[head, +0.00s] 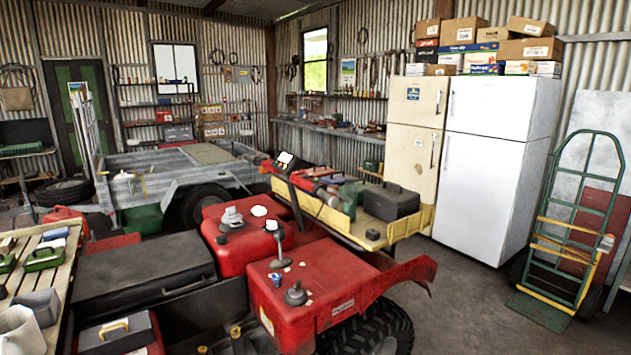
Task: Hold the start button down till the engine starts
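A red quad (345,280) stands in the foreground, with a long dark seat (140,268) at the left and a black knobbly tyre (372,332) at the lower right. Grey caps or knobs and small pale objects sit on its red panels. A small dark unit with a lit face (285,161) stands on a dark post above the red body. Its markings are too small to read. I cannot make out a start button in this view. My gripper is not in view.
A slatted bench (38,262) with containers is at the left edge. A grey metal trailer (150,182) and a yellow-edged tray with a black case (391,201) stand behind the quad. A white fridge (497,150) and green hand truck (585,215) stand right. Concrete floor (455,310) is clear at lower right.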

